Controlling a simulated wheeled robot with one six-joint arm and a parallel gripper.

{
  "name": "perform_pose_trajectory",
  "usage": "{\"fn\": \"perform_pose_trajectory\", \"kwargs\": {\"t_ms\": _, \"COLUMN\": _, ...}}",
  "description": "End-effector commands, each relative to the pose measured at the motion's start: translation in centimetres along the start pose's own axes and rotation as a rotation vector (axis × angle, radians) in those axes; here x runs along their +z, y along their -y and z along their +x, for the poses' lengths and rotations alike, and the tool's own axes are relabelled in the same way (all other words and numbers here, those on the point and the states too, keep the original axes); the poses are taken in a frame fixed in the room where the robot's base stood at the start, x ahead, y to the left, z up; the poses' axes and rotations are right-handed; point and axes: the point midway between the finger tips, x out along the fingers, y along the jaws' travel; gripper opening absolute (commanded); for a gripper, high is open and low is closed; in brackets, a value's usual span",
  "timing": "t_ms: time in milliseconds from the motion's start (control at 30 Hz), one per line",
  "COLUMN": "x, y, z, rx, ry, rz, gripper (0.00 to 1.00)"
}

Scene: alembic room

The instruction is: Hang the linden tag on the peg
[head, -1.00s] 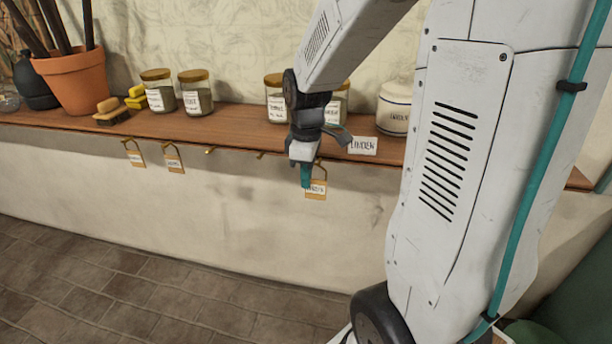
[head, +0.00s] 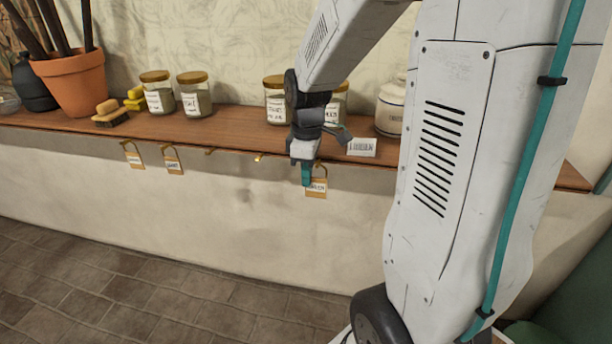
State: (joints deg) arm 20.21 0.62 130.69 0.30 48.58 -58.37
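A small tan tag with a white label (head: 316,188) is at the teal fingertips of my gripper (head: 307,174), below the shelf edge. A thin loop rises from the tag's top. The label is too small to read surely. The gripper points down and hides part of the tag's left side. I cannot tell whether the fingers hold the tag, or whether its loop is on a peg. A bare brass peg (head: 259,158) juts from the shelf edge left of the gripper, and another bare peg (head: 210,152) is further left. A white card (head: 362,147) stands at the shelf edge, right of the gripper.
Two tags, one (head: 134,160) and another (head: 173,165), hang from pegs at the left. The wooden shelf (head: 235,128) carries labelled jars (head: 195,95), a white canister (head: 391,108), brushes (head: 110,113) and a terracotta pot (head: 75,82). The wall below is clear.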

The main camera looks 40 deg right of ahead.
Motion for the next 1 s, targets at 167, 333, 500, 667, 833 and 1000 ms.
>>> {"fn": "perform_pose_trajectory", "kwargs": {"t_ms": 167, "x": 0.0, "y": -0.6, "z": 0.0, "rx": 0.000, "ry": 0.000, "rz": 0.001, "gripper": 0.00}}
{"fn": "perform_pose_trajectory", "kwargs": {"t_ms": 333, "x": 0.0, "y": -1.1, "z": 0.1, "rx": 0.000, "ry": 0.000, "rz": 0.001, "gripper": 0.00}}
{"fn": "perform_pose_trajectory", "kwargs": {"t_ms": 500, "x": 0.0, "y": -1.5, "z": 0.1, "rx": 0.000, "ry": 0.000, "rz": 0.000, "gripper": 0.00}}
{"fn": "perform_pose_trajectory", "kwargs": {"t_ms": 667, "x": 0.0, "y": -1.6, "z": 0.1, "rx": 0.000, "ry": 0.000, "rz": 0.000, "gripper": 0.00}}
{"fn": "perform_pose_trajectory", "kwargs": {"t_ms": 833, "x": 0.0, "y": -1.6, "z": 0.1, "rx": 0.000, "ry": 0.000, "rz": 0.000, "gripper": 0.00}}
{"fn": "perform_pose_trajectory", "kwargs": {"t_ms": 1000, "x": 0.0, "y": -1.7, "z": 0.1, "rx": 0.000, "ry": 0.000, "rz": 0.000, "gripper": 0.00}}
